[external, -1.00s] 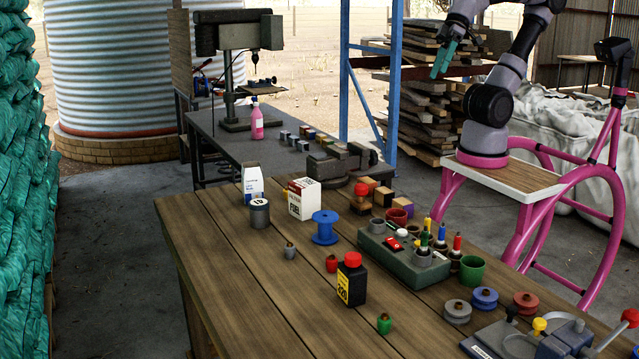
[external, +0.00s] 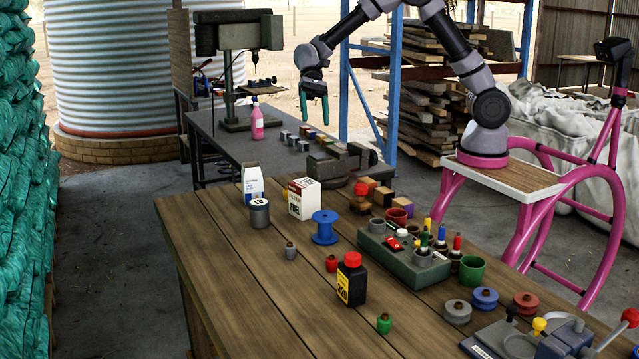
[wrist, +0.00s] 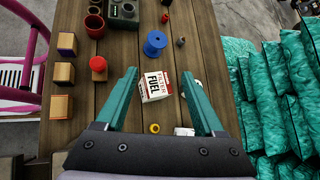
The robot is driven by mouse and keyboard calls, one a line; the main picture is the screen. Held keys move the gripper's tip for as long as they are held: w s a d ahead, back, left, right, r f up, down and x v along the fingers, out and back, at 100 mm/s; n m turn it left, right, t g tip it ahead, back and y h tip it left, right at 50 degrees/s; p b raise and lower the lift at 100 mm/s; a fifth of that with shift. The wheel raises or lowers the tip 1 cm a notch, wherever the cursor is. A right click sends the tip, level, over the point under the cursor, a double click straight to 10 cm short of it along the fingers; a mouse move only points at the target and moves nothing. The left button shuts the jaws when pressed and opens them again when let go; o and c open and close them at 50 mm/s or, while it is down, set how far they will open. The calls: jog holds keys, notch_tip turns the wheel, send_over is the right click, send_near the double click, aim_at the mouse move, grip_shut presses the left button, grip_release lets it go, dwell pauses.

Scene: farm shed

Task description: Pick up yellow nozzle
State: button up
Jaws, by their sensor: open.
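The yellow nozzle (wrist: 154,128) shows in the wrist view as a small yellow round piece on the wooden table, just below the white fuel filter box (wrist: 155,86). In the external view the box (external: 303,198) hides most or all of it. My gripper (external: 317,108) hangs in the air above and beyond the table's far end, fingers pointing down. In the wrist view my gripper (wrist: 159,73) has its two green fingers spread wide. The box and nozzle appear between them, well below. Nothing is held.
A white-blue carton (external: 253,184), a grey tin (external: 260,213) and a blue spool (external: 325,228) stand near the box. A red-topped piece (external: 361,190) and wooden blocks (external: 382,195) stand to the right. A grey vise (external: 335,163) is behind.

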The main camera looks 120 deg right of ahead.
jog(key=w+d+f+m+t, duration=0.1)
jog(key=d+f+m, duration=0.1)
jog(key=d+f, duration=0.2)
jog(key=w+d+f+m+t+y, duration=0.1)
jog(key=d+f, duration=0.3)
jog(key=f, duration=0.6)
jog(key=d+f+m+t+y, duration=0.1)
jog(key=d+f+m, duration=0.1)
jog(key=d+f, duration=0.2)
jog(key=shift+w+d+f+m, duration=0.15)
jog(key=shift+w+f+m, duration=0.05)
jog(key=shift+f, duration=0.6)
jog(key=shift+w+d+f+m, duration=0.15)
jog(key=shift+w+f+m, duration=0.05)
jog(key=shift+f, duration=0.6)
jog(key=shift+x, duration=3.85)
grip_shut()
